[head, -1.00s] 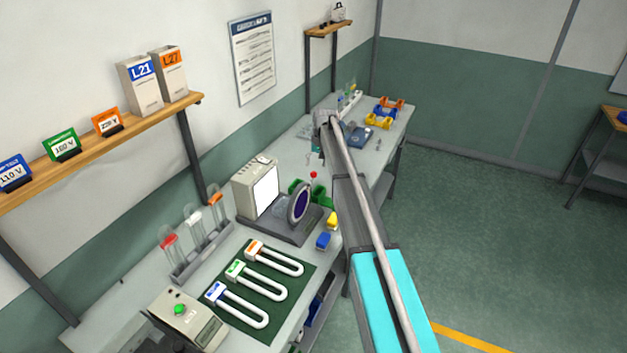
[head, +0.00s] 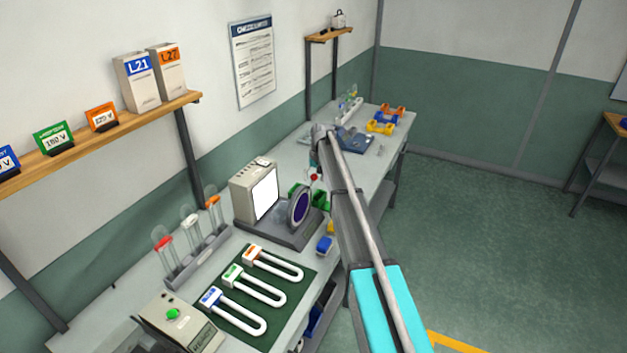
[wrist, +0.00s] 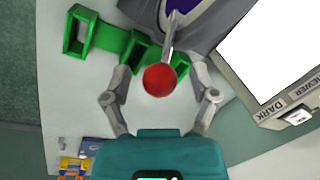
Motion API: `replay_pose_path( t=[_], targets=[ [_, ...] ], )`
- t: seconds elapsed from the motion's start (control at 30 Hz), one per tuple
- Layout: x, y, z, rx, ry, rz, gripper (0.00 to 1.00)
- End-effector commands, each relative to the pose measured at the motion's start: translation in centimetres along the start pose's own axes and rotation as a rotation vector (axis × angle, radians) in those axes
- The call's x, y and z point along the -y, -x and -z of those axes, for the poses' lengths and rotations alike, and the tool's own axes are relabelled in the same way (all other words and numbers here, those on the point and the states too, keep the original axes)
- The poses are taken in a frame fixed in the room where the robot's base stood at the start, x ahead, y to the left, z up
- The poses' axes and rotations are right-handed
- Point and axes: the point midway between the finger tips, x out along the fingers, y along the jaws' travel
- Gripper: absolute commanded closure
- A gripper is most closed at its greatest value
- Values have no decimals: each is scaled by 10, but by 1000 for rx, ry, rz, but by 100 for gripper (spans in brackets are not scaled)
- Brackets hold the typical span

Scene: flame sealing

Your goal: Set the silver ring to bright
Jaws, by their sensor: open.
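The silver ring (head: 309,203) is the upright rim around a dark purple disc (head: 299,207), in front of the beige viewer with its lit white screen (head: 265,193). A red ball knob (head: 313,177) stands above the ring on a thin silver stem. In the wrist view, the ring (wrist: 208,28) is at the top, partly cut off, and the red knob (wrist: 160,80) lies between my gripper's two fingers. My gripper (wrist: 162,72) is open, one finger on each side, with gaps beside the knob. The word DARK (wrist: 280,108) is on the viewer's edge.
U-shaped tubes lie on a green mat (head: 290,297). A rack of upright tubes (head: 190,262) stands near the wall.

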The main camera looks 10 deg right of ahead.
Motion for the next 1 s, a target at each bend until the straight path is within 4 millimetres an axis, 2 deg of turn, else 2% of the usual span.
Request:
replay_pose_path(
  t=[0.23, 0.63, 0.77, 1.0],
  targets=[
    [0, 0, 0, 0, 0, 0, 24],
    [-1, 0, 0, 0, -1, 0, 99],
    [4, -1, 0, 0, 1, 0, 100],
    [-3, 2, -1, -7, -3, -3, 100]
  ],
)
